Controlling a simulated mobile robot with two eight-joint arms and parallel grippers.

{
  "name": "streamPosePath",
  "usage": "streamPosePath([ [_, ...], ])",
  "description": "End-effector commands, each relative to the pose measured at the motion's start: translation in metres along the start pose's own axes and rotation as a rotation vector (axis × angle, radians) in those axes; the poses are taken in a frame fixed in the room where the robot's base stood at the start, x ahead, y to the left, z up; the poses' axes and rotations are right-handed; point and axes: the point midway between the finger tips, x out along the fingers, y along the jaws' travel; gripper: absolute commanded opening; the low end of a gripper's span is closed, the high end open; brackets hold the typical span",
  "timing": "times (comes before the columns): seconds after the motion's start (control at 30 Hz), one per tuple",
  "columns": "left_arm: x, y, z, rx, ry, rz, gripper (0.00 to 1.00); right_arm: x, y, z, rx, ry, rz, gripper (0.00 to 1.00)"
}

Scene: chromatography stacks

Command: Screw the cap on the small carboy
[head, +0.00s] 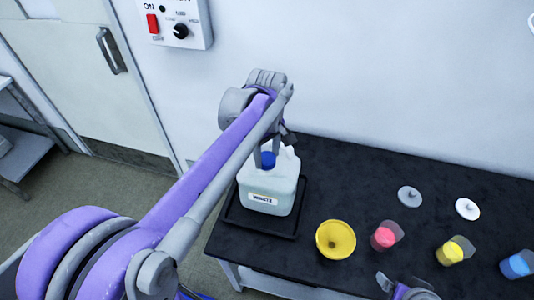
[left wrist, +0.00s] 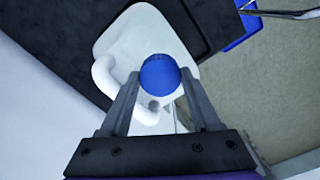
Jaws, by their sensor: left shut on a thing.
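The small carboy (head: 268,192) is a white jug with a label on its front, standing upright on a dark tray (head: 238,217) on the black bench. In the left wrist view the carboy (left wrist: 135,40) shows from above with its looped handle. The blue cap (head: 268,159) is at the top of the carboy, over its neck. My left gripper (head: 267,150) reaches down from above and is shut on the blue cap (left wrist: 160,75), one finger on each side. Whether the cap's threads are engaged is hidden. My right gripper (head: 405,287) is partly visible at the bottom edge, away from the carboy.
On the black bench (head: 330,185) to the right are a yellow funnel (head: 336,239), cups with red (head: 384,237), yellow (head: 450,252) and blue (head: 516,266) contents, a grey disc (head: 410,196) and a white disc (head: 467,209). A wall control box (head: 176,22) hangs behind.

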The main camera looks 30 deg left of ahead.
Motion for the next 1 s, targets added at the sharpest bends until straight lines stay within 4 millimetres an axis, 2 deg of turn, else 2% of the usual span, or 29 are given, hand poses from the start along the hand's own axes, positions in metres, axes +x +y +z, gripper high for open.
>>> streamPosePath([
  [0.3,0.0110,-0.0004,0.0001,0.000,0.000,-0.001,0.11,0.0057,0.0000,0.0072,0.000,-0.007,0.000,1.00],
  [0.33,0.0104,-0.0002,0.0001,0.000,0.000,0.000,0.67,0.0054,0.0000,0.0068,0.000,-0.006,0.000,1.00],
  [0.5,0.0095,-0.0001,0.0000,0.000,0.000,0.000,0.98,0.0049,0.0000,0.0062,0.000,-0.006,0.000,1.00],
  [0.73,0.0095,-0.0001,0.0000,0.000,0.000,0.000,0.98,0.0049,0.0000,0.0061,0.000,-0.006,0.000,1.00],
  [0.77,0.0095,-0.0001,0.0000,0.000,0.000,0.000,0.95,0.0049,0.0000,0.0061,0.000,-0.006,0.000,1.00],
  [1.0,0.0095,-0.0001,0.0000,0.000,0.000,0.000,0.51,0.0049,0.0000,0.0061,0.000,-0.006,0.000,1.00],
])
